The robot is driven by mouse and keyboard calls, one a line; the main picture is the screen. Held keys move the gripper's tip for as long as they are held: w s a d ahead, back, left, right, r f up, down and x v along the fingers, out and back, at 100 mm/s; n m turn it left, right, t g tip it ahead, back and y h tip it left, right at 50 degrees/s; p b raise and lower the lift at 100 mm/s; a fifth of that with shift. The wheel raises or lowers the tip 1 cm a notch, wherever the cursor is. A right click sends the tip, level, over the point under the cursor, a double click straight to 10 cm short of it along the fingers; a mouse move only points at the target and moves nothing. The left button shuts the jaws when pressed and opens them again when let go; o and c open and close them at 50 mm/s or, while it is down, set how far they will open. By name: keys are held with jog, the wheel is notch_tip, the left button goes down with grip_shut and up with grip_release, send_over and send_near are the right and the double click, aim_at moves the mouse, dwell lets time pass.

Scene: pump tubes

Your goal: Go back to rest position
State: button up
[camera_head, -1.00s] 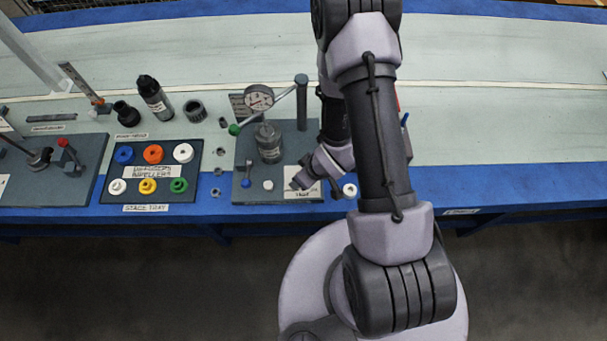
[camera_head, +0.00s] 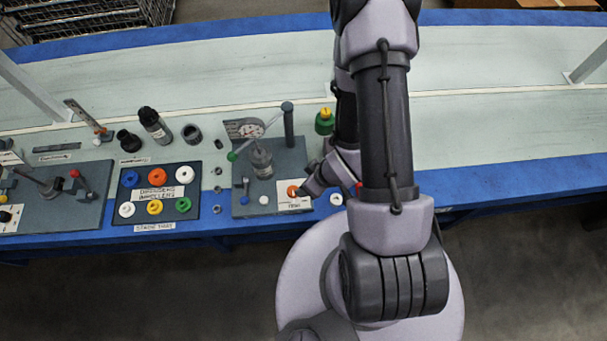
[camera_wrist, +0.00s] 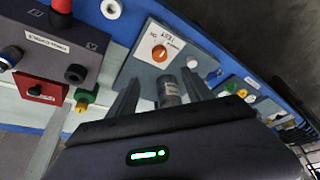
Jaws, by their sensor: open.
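My gripper (camera_wrist: 160,88) is open and empty in the wrist view, with its two fingers apart over the grey test station. In the head view my gripper (camera_head: 311,183) hangs just right of the station's orange knob (camera_head: 293,191), partly hidden by my own wrist. The orange knob also shows in the wrist view (camera_wrist: 159,53) on a white label, beyond the fingertips and apart from them. A grey cylinder (camera_wrist: 169,90) shows between the fingers. The test station (camera_head: 241,183) carries a round dial gauge (camera_head: 250,131) and a clear cylinder (camera_head: 261,162).
The stage tray (camera_head: 138,181) with several coloured rings lies left of the station. A black bottle (camera_head: 154,126) stands behind it. A green container (camera_head: 325,121) stands close behind my arm. The bench (camera_head: 500,125) at right is clear.

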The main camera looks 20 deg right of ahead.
jog(key=shift+p+v, duration=0.45)
jog(key=shift+v, duration=0.3)
jog(key=shift+f, duration=0.1)
